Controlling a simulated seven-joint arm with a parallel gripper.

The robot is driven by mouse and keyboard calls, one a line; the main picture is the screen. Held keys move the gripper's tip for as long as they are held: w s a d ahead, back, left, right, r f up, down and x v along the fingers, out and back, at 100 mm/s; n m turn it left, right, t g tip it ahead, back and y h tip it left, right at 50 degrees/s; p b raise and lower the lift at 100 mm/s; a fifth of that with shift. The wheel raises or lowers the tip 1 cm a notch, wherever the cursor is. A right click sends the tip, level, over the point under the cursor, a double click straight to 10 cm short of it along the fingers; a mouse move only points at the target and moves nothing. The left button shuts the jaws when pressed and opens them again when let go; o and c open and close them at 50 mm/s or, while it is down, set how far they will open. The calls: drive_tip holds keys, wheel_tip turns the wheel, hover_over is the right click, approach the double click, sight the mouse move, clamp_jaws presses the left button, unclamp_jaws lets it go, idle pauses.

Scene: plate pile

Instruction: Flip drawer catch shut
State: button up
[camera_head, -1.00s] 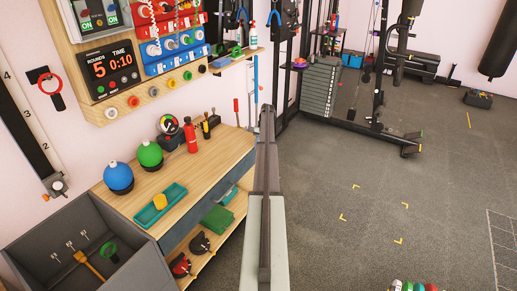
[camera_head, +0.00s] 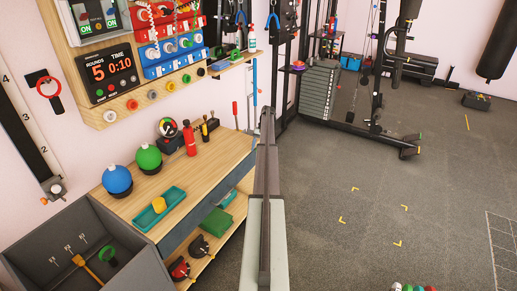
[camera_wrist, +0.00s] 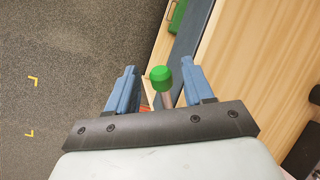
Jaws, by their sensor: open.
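In the wrist view, my gripper (camera_wrist: 157,69) is open, with its two blue fingers well apart. A green-capped lever (camera_wrist: 161,76) with a metal stem shows between the fingers; it looks like the drawer catch, but its base is hidden behind my gripper. I cannot tell whether a finger touches it. The dark blue-grey drawer front (camera_wrist: 191,45) runs beside the wooden bench top. In the head view, the drawer front (camera_head: 187,232) shows under the bench top; my arm hides the far end, the lever and my fingertips.
The wooden bench (camera_head: 203,163) carries blue and green balls, a teal tray (camera_head: 173,203) with a yellow piece, a red bottle (camera_head: 190,139) and tools. A grey bin (camera_head: 50,235) stands at the near left. Open floor (camera_head: 370,190) lies to the right.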

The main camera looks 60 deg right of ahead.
drive_tip(key=v, duration=1.3)
drive_tip(key=shift+d+r, duration=0.15)
drive_tip(key=shift+r, duration=0.2)
drive_tip(key=shift+s, duration=0.1)
drive_tip(key=s+a+f+t+h, duration=0.1)
drive_tip(key=s+a+f, duration=0.1)
drive_tip(key=s+a, duration=0.35)
drive_tip(key=s+a+f+t+h, duration=0.1)
drive_tip(key=s+a+h, duration=0.1)
drive_tip(key=a, duration=0.7)
drive_tip(key=w+d+r+m+t+h, duration=0.1)
drive_tip(key=w+d+t+h, duration=0.15)
drive_tip(key=d+h, duration=0.25)
drive_tip(key=x, duration=1.3)
drive_tip(key=shift+w+a+f, duration=0.15)
drive_tip(key=shift+w+f, duration=0.05)
drive_tip(key=shift+f, duration=0.05)
